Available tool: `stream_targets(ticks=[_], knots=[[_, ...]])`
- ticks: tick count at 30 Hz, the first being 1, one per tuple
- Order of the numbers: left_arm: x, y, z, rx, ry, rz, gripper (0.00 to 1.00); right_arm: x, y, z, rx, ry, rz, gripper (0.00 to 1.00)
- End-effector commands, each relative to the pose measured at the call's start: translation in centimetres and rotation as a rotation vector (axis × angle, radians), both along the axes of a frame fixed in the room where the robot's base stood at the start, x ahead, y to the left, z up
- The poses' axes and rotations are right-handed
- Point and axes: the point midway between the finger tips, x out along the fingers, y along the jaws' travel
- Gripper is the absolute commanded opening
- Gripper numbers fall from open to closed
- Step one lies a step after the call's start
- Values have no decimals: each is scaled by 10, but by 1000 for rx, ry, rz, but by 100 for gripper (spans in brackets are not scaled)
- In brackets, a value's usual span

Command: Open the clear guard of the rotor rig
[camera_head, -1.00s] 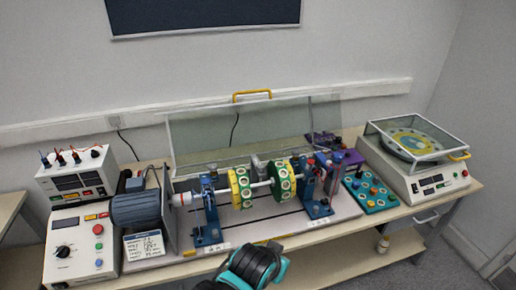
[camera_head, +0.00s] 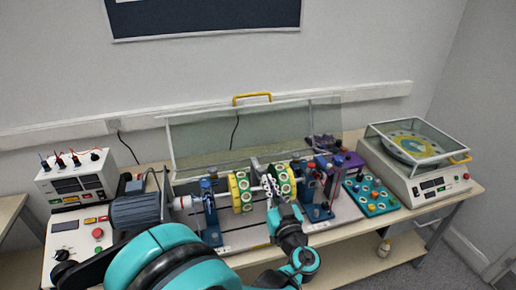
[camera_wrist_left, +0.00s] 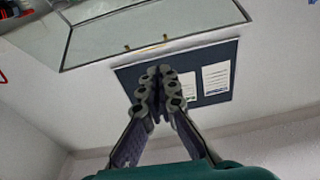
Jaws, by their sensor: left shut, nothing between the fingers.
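The clear guard (camera_head: 200,143) of the rotor rig stands raised behind the shaft, its yellow handle (camera_head: 252,97) along the top edge. Below it, the rig's yellow-green discs (camera_head: 241,193) sit uncovered on the shaft between blue bearing stands. My left gripper (camera_head: 267,181) is in front of the discs, below and apart from the handle, partly overlapping the right disc. In the left wrist view its fingers (camera_wrist_left: 158,72) are together and empty, pointing upward; the guard (camera_wrist_left: 110,38) and handle (camera_wrist_left: 146,46) show beyond them. My right gripper is out of view.
A blue-grey motor (camera_head: 136,210) and white control boxes (camera_head: 75,183) stand at the left. A teal tray of parts (camera_head: 371,196) and a balance with a clear cover (camera_head: 428,184) stand at the right. A dark board hangs on the wall behind.

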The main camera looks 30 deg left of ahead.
Motion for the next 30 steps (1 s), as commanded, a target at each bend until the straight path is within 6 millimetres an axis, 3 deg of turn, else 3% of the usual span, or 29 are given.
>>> stream_targets(ticks=[7,21,30], knots=[[9,2,11,32,-76,-13,0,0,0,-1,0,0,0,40],[69,73,28,31,-73,-10,0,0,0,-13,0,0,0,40],[90,97,35,31,-73,-14,0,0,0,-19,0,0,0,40]])
